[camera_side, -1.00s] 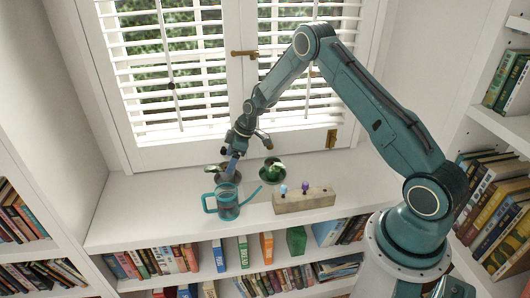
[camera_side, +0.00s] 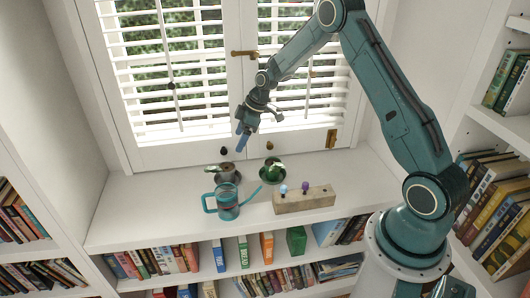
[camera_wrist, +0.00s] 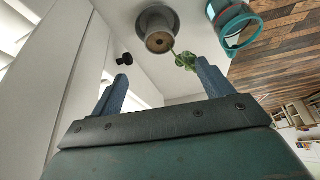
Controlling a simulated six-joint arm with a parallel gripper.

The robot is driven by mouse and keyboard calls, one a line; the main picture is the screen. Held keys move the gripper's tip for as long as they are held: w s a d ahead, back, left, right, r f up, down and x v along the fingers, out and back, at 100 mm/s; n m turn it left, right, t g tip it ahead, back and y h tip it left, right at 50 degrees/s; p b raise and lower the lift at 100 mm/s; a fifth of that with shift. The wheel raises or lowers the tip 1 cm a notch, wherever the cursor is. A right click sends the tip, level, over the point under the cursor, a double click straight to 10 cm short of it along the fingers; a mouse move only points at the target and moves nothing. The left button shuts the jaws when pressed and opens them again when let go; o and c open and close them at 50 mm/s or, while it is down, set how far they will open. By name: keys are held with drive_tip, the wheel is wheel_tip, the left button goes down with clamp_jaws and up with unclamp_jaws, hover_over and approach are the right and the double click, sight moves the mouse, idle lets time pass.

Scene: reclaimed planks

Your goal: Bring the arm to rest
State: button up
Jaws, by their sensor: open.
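My gripper (camera_side: 242,142) hangs in the air above the shelf top, in front of the shuttered window. In the wrist view its two blue fingers (camera_wrist: 164,82) are spread apart with nothing between them. Below it in the side view, a grey pot (camera_side: 226,173) stands on a saucer. This pot also shows in the wrist view (camera_wrist: 157,36). My gripper is clear of the pot and touches nothing.
A teal watering can (camera_side: 227,204) stands in front of the grey pot. A green plant (camera_side: 274,170) sits on a dish to the right. A wooden block (camera_side: 305,200) holds small purple and blue pieces. Bookshelves (camera_side: 497,215) flank the right side.

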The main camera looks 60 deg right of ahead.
drive_tip(key=s+a+r+m+h, duration=0.1)
drive_tip(key=s+a+r, duration=0.25)
drive_tip(key=r, duration=0.35)
drive_tip(key=s+a+r+m, duration=0.1)
drive_tip(key=s+a+r, duration=0.1)
drive_tip(key=s+r, duration=0.4)
drive_tip(key=s+a+r+m+h, duration=0.1)
drive_tip(key=s+a+r, duration=0.2)
drive_tip(key=r, duration=0.4)
drive_tip(key=s+a+r+m+t, duration=0.1)
drive_tip(key=s+a+r+m, duration=0.1)
drive_tip(key=s, duration=0.9)
drive_tip(key=s+a+r+m+h, duration=0.1)
drive_tip(key=s+a+r+m, duration=0.1)
drive_tip(key=s, duration=1)
drive_tip(key=shift+s+a+r+m+t, duration=0.15)
drive_tip(key=shift+a+r+m+t, duration=0.15)
drive_tip(key=shift+m+t, duration=0.1)
